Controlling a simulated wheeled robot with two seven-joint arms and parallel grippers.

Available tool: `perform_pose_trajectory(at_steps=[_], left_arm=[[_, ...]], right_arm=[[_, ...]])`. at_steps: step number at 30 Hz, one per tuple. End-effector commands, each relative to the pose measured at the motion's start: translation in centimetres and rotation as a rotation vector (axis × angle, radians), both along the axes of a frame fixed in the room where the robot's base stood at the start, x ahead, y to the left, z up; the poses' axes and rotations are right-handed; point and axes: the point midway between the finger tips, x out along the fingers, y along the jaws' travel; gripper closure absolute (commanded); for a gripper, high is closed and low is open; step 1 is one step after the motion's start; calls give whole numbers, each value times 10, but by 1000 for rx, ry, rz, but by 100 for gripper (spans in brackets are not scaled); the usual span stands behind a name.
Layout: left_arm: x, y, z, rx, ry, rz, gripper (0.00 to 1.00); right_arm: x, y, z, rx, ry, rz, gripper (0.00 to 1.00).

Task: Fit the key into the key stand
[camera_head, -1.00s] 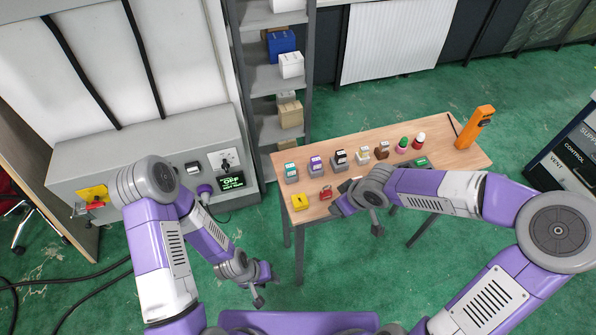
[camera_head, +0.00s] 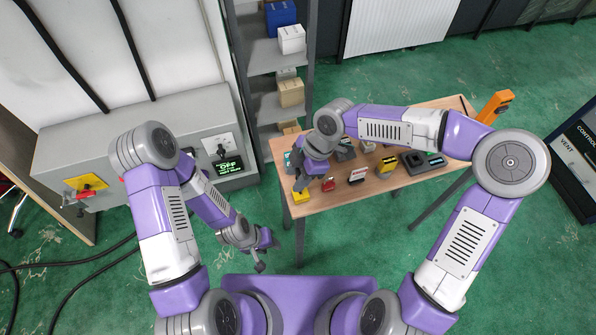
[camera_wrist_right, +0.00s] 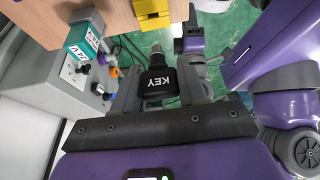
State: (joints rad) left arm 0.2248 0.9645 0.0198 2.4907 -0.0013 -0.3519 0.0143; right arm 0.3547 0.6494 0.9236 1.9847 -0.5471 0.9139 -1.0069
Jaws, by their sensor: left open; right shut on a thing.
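The key (camera_wrist_right: 160,75) is a black block marked KEY with a round metal shaft; it shows in the right wrist view. My right gripper (camera_wrist_right: 162,90) is shut on it, the shaft pointing away from the palm. In the head view my right gripper (camera_head: 313,184) is over the left front part of the table, and the key cannot be made out there. A yellow block (camera_head: 301,197), possibly the key stand, sits at the table's front left corner; it also shows in the right wrist view (camera_wrist_right: 150,14), beyond the shaft and apart from it. My left gripper (camera_head: 262,250) is open and empty, left of the table.
The wooden table (camera_head: 385,182) also bears a red padlock (camera_head: 329,184), a red-and-white item (camera_head: 357,175) and a dark holder (camera_head: 412,163). A teal-labelled block (camera_wrist_right: 84,42) stands near the yellow block. An orange device (camera_head: 494,106) stands at the right. A grey panel (camera_head: 75,150) is at the left.

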Motion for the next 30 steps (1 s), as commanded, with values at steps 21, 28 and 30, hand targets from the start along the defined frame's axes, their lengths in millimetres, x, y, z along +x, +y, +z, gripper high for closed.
perform_pose_trajectory(at_steps=[21, 28, 30], left_arm=[[0, 0, -21, 0, 0, 0, 57], [0, 0, -28, 0, 0, 0, 57], [0, 0, -29, 0, 0, 0, 57]], right_arm=[[1, -2, -35, 1, 1, 1, 92], [1, -3, -47, 0, 2, 1, 92], [1, -3, -48, 1, 1, 0, 92]])
